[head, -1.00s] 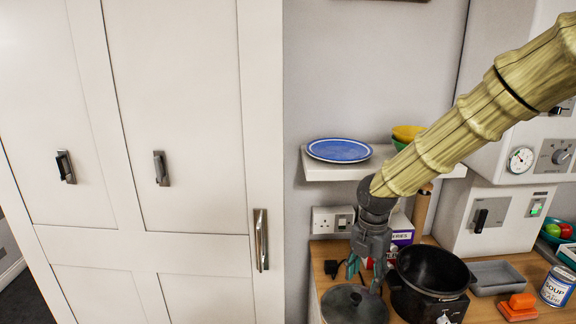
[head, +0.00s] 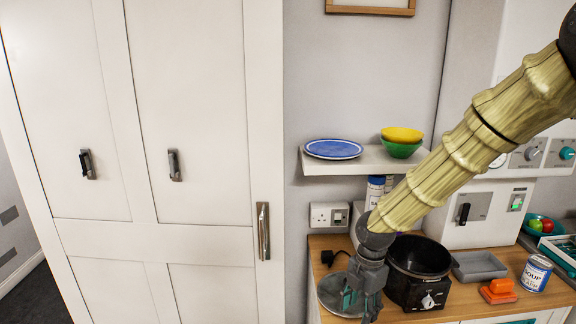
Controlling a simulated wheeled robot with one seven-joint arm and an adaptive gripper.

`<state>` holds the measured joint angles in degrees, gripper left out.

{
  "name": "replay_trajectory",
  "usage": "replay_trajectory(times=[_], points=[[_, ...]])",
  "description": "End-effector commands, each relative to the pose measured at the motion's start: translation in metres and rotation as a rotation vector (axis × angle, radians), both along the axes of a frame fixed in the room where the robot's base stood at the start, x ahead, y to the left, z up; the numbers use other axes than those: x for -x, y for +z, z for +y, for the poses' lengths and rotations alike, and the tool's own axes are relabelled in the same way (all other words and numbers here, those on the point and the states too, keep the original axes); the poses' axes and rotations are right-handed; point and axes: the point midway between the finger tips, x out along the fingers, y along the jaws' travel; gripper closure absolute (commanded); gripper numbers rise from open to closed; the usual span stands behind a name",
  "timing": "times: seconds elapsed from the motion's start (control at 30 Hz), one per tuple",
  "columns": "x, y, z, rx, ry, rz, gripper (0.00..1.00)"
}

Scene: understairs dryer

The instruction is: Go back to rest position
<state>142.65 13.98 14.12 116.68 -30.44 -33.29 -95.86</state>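My gripper (head: 358,306) hangs fingers-down at the end of my arm, low in the head view. It is in front of a round dark lid (head: 334,294) on the wooden counter and left of a black slow cooker (head: 419,270), which stands open. The gripper overlaps the lid in the picture, and I cannot tell whether they touch. The teal fingertips are small and partly hidden, so their opening is unclear.
A tall white cupboard (head: 190,120) fills the left. A shelf (head: 360,161) holds a blue plate (head: 333,149) and bowls (head: 402,142). A grey tray (head: 479,265), an orange object (head: 498,291) and a soup can (head: 535,273) stand on the counter (head: 455,307) at right.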

Motion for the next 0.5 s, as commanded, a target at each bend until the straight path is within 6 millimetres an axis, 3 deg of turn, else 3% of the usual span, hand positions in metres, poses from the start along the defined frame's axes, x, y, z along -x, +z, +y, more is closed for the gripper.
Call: replay_trajectory(times=[0.27, 0.5], points=[[0.033, -0.069, 0.011, -0.048, -0.265, 0.051, 0.50], [0.092, -0.160, 0.018, -0.081, -0.693, 0.125, 0.50]])
